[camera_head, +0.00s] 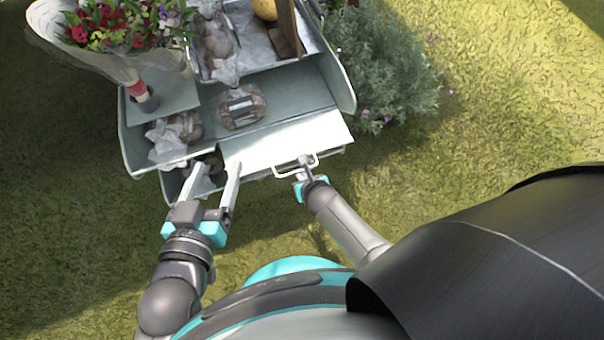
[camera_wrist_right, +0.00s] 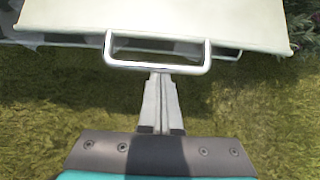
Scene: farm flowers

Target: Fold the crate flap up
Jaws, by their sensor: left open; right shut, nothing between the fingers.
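The crate flap (camera_head: 285,143) is a pale panel on the front of the grey-green cart, folded out, with a white metal handle (camera_head: 296,170) on its near edge. The flap (camera_wrist_right: 190,18) and handle (camera_wrist_right: 157,67) also fill the top of the right wrist view. My right gripper (camera_head: 306,162) is shut and empty, its fingertips at the handle. In the wrist view the fingertips (camera_wrist_right: 160,76) end at the handle's lower bar; I cannot tell whether they touch it. My left gripper (camera_head: 216,164) is open and empty at the flap's left edge.
Wrapped bouquets (camera_head: 115,25) stand at the cart's back left. A lavender bush (camera_head: 380,65) grows close on the right. Open grass (camera_head: 495,110) lies to the right.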

